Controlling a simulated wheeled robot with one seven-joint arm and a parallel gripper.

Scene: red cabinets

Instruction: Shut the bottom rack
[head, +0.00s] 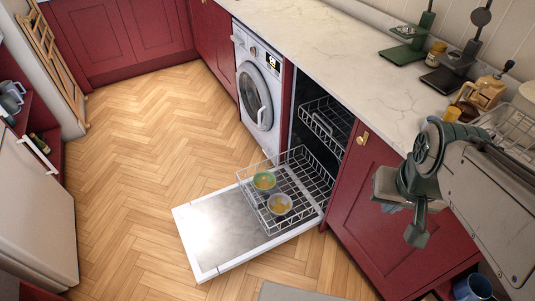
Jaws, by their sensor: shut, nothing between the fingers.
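The dishwasher stands open under the counter, with its door (207,232) folded down flat just above the floor. The bottom rack (309,190) is a white wire basket pulled out over the door. A green bowl (264,181) and a pale bowl with an orange inside (280,204) sit in it. The upper rack (328,120) is inside the dishwasher's dark cavity. My gripper (416,237) is at the right, in front of the red cabinet door, pointing down. It is shut and empty, apart from the rack and to its right.
A white washing machine (259,85) stands left of the dishwasher. The marble counter (330,55) holds green scales, jars and a dish rack (510,125) at the right. The wood floor (140,150) left of the door is clear. A grey mat edge (300,292) lies at the bottom.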

